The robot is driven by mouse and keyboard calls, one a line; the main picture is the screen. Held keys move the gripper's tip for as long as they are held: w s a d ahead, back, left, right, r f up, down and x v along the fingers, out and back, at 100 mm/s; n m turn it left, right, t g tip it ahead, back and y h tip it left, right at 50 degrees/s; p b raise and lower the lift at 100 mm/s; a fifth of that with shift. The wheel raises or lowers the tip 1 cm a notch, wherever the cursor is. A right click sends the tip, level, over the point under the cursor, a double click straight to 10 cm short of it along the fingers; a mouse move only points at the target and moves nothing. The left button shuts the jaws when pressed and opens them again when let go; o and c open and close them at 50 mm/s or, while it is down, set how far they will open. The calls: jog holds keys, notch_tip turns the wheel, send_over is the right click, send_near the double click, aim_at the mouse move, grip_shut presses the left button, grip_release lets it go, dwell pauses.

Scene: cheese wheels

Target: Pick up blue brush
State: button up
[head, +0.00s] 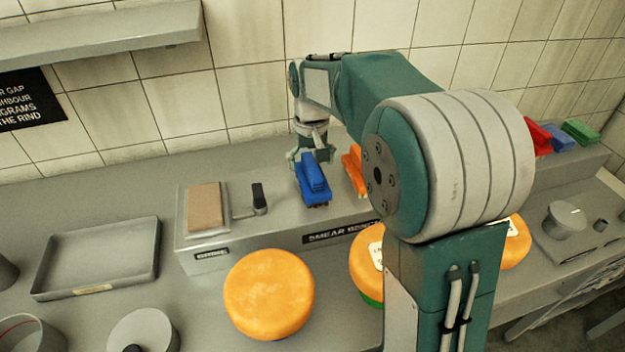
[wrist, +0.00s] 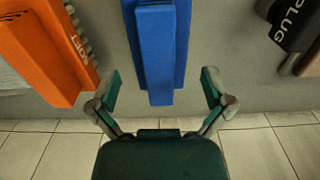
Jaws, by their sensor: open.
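The blue brush (head: 314,180) rests on the raised grey bench, bristles down, with its handle on top. In the wrist view the blue brush (wrist: 160,50) lies between and just ahead of my spread fingers, which are apart from it. My gripper (head: 308,156) is open and empty, at the far end of the brush near the wall. The gripper also shows in the wrist view (wrist: 160,92), one finger to each side of the brush's near end. The far end of the brush runs out of the wrist view.
An orange brush (head: 353,170) stands right of the blue one, also in the wrist view (wrist: 48,45). A black-handled tool (head: 259,198) and a brown block (head: 204,207) lie to the left. Orange cheese wheels (head: 268,293) sit in front. The tiled wall (head: 240,95) is close behind.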

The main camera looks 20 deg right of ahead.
notch_tip(320, 180, down, 5)
jog(key=shift+s+r, duration=0.15)
jog(key=shift+r, duration=0.05)
jog(key=c, duration=1.1)
jog(key=shift+o, duration=0.2)
jog(key=shift+r, duration=0.1)
jog(key=shift+r, duration=0.2)
jog(key=r, duration=0.3)
jog(key=shift+s+a+r, duration=0.2)
jog(key=shift+a+r, duration=0.05)
jog(key=shift+a, duration=0.05)
jog(key=s+a+r, duration=0.9)
jog(key=a, duration=0.1)
